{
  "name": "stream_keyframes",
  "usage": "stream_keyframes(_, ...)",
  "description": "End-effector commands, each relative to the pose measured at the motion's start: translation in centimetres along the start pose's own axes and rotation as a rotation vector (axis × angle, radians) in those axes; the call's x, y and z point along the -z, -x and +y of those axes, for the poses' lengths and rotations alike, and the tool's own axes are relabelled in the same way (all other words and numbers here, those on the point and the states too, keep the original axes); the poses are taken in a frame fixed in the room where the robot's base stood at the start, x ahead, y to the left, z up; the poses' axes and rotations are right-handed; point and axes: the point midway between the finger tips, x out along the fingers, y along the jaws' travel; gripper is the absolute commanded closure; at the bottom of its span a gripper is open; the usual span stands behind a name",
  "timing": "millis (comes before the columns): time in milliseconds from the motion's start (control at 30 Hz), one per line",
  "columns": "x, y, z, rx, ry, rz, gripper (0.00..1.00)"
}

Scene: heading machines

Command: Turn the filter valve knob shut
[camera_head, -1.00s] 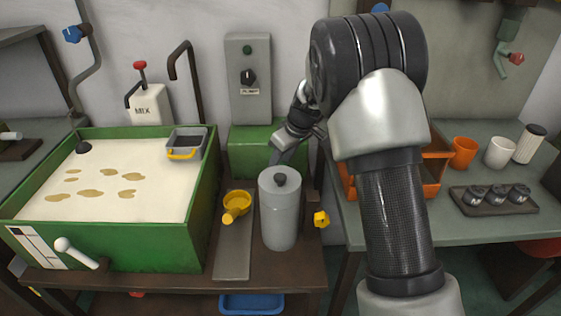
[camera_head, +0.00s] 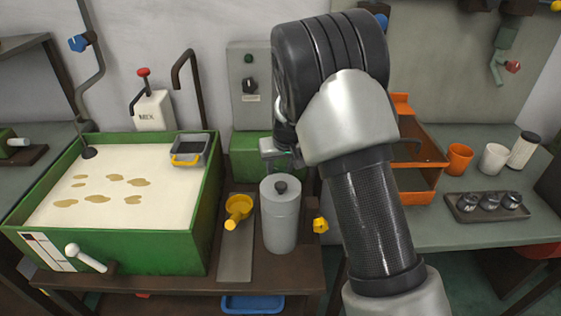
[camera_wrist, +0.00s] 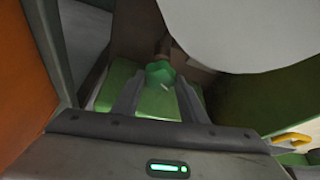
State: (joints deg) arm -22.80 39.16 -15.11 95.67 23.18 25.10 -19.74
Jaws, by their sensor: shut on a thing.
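A green knob (camera_wrist: 160,76) sits on a short brown stem in the wrist view. My gripper (camera_wrist: 160,88) has a finger on either side of it and is shut on it. In the head view my gripper (camera_head: 284,152) is low behind a grey canister (camera_head: 281,222) with a black lid knob; its fingertips and the green knob are hidden there. A yellow knob (camera_head: 320,225) sticks out at the canister's right side, apart from my gripper. No label shows which knob is the filter valve's.
A green vat (camera_head: 160,245) of milk stands at left. A grey switch panel (camera_head: 248,110) is on the wall behind. A yellow cup-like part (camera_head: 238,207) lies left of the canister. An orange rack (camera_head: 418,188) is close at right, partly behind my arm.

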Motion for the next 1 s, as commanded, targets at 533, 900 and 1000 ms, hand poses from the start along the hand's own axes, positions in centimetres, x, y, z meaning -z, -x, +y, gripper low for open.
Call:
stream_keyframes(533, 0.35, 0.31, -0.51, -0.202, -0.473, 0.001, 0.84)
stream_keyframes(900, 0.46, -0.03, -0.58, -0.319, -0.763, 0.002, 0.84)
stream_keyframes(1000, 0.44, -0.1, -0.63, -0.342, -0.821, 0.001, 0.84)
